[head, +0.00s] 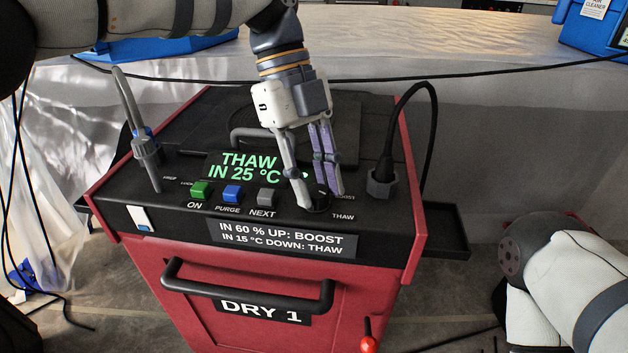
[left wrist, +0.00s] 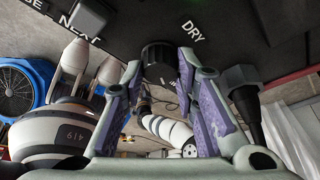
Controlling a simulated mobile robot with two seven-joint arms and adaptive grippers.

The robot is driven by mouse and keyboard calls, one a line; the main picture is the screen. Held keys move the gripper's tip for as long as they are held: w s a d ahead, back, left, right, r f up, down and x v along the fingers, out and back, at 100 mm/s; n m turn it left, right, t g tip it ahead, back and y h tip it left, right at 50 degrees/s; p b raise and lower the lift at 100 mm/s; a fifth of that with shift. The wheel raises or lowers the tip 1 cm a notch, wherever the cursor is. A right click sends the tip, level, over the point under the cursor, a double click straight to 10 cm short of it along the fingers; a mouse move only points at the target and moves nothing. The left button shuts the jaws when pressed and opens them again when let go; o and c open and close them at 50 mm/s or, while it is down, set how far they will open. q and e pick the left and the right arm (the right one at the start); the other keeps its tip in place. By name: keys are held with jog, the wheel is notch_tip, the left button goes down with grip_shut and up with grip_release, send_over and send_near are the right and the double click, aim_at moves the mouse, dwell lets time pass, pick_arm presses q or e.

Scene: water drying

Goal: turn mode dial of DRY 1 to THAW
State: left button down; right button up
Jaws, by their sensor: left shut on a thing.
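The red machine DRY 1 (head: 190,275) has a black sloped top panel. Its display (head: 245,166) reads "THAW IN 25 °C" in green. The black round mode dial (head: 318,201) sits at the right of the panel, just left of the printed word THAW (head: 343,216). It also shows in the left wrist view (left wrist: 158,53), beside the printed word DRY (left wrist: 193,32). My left gripper (head: 319,194) comes down from above and is shut on the dial, a finger on each side. The dial's pointer is hidden, so its setting cannot be read from it. My right gripper is out of view.
Left of the dial are the green ON button (head: 200,190), blue PURGE button (head: 232,193) and grey NEXT button (head: 267,196). A cable plug (head: 381,180) stands close on the right. A grey hose fitting (head: 146,150) rises at the panel's left.

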pick_arm(q)
jog(key=shift+f+m, duration=0.1)
jog(key=shift+m, duration=0.5)
jog(key=c, duration=1.3)
grip_release()
jog(key=v, duration=0.7)
jog(key=shift+w+r, duration=0.15)
jog(key=shift+r, duration=0.1)
